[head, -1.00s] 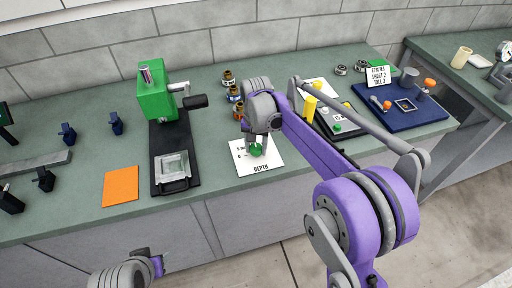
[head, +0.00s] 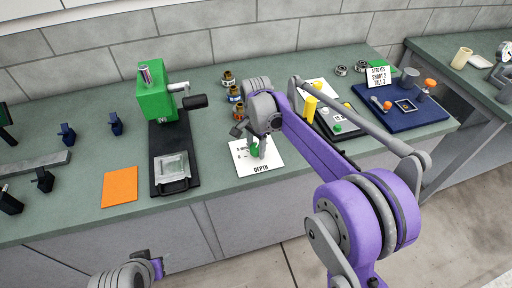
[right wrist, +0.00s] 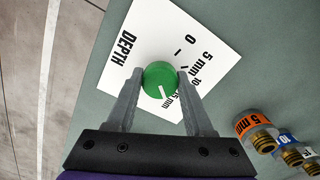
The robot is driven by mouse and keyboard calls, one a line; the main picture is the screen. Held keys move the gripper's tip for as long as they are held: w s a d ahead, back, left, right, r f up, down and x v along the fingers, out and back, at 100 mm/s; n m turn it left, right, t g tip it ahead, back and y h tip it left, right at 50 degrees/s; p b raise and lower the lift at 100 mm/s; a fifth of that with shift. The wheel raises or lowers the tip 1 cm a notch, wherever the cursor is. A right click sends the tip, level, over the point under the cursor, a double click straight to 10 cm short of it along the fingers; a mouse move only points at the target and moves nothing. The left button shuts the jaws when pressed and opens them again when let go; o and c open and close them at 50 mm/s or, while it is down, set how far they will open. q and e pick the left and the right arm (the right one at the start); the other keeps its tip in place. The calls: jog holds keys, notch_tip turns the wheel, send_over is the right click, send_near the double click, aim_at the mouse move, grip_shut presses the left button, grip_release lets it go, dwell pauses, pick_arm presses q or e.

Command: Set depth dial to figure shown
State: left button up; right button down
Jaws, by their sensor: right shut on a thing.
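The green depth dial (right wrist: 160,76) sits on a white card (right wrist: 145,40) marked DEPTH, with 0, 5, 10 and 15 mm marks. My right gripper (right wrist: 160,80) is shut on the dial, one finger on each side. In the right wrist view the dial's white line points down and slightly right, near the 15 mm end of the scale. The head view also shows the dial (head: 255,150), partly hidden by my gripper. A small device (head: 338,118) shows dark figures too small to read surely. My left gripper (head: 157,266) is at the lower left, mostly out of frame.
Banded brass collars (right wrist: 262,140) stand beside the card. A green press (head: 155,95) with a black base, an orange sheet (head: 120,186) and dark blue clamps (head: 67,133) are to the left. A blue tray (head: 420,118) with a strokes sign (head: 378,76) is to the right.

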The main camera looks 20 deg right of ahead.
aim_at(256, 147)
dwell(0.3)
jog(key=shift+c, duration=1.5)
grip_release()
notch_tip(256, 147, up, 11)
jog(key=shift+p, duration=0.35)
jog(key=shift+f, duration=0.1)
jog(key=s+d+f+n+t, duration=0.1)
jog(key=s+f+n, duration=0.3)
jog(key=s, duration=0.5)
jog(key=s+d+f+n+t, duration=0.1)
jog(key=s+f+n, duration=0.3)
jog(key=s, duration=0.5)
jog(key=s+d+f+n+t, duration=0.1)
jog(key=s+f+n+t, duration=0.2)
jog(key=s, duration=0.5)
jog(key=shift+s+f+n, duration=0.4)
jog(key=shift+n, duration=0.3)
